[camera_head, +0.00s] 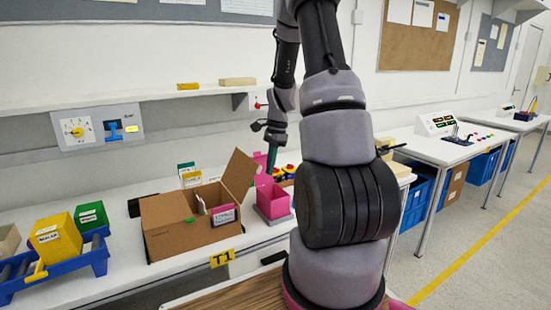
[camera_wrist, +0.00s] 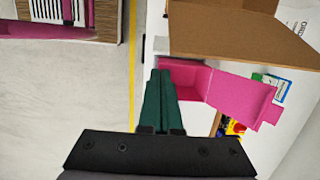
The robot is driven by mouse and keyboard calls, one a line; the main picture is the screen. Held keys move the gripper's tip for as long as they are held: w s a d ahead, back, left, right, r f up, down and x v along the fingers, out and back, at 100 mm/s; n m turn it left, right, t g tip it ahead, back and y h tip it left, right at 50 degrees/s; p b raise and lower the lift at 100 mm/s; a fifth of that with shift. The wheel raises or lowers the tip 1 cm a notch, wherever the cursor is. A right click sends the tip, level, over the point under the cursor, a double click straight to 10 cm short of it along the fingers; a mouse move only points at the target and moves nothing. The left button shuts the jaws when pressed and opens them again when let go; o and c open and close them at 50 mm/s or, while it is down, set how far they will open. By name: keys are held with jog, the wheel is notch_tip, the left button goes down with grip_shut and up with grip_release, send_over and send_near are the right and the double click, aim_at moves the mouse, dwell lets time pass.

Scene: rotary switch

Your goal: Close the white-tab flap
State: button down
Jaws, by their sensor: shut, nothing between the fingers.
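An open brown cardboard box (camera_head: 190,235) stands on the white bench in the head view. One brown flap (camera_head: 240,173) rises from its right side; in the wrist view a broad brown panel (camera_wrist: 235,35) lies at the upper right. A green tab (camera_head: 190,220) shows on the box, and a small white piece (camera_head: 201,204) shows at its opening. I cannot tell which flap bears a white tab. My gripper (camera_head: 268,140) is above and right of the raised flap, apart from it. Its green fingers (camera_wrist: 159,75) are shut together and empty.
A pink open container (camera_head: 272,200) stands just right of the box, below my gripper; it also shows in the wrist view (camera_wrist: 188,78). Yellow (camera_head: 55,240) and green (camera_head: 91,217) bins sit at left. A shelf (camera_head: 150,95) and wall panel (camera_head: 98,128) are behind.

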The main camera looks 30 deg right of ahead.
aim_at(257, 172)
jog(key=shift+s+a+r, duration=0.1)
jog(key=shift+a+r, duration=0.25)
jog(key=shift+a, duration=0.2)
jog(key=shift+a+r, duration=0.35)
jog(key=shift+a, duration=0.2)
jog(key=shift+a+r, duration=0.1)
jog(key=shift+a+r+h, duration=0.35)
jog(key=shift+a+h, duration=0.15)
jog(key=shift+a, duration=0.15)
jog(key=shift+a+r+h, duration=0.3)
jog(key=shift+a+h, duration=0.2)
jog(key=shift+a, duration=0.15)
jog(key=a+h, duration=0.7)
jog(key=a, duration=0.3)
jog(key=a+f+h, duration=0.8)
jog(key=a+h, duration=0.1)
jog(key=a, duration=0.2)
jog(key=shift+s+t, duration=0.3)
jog(key=shift+s, duration=0.1)
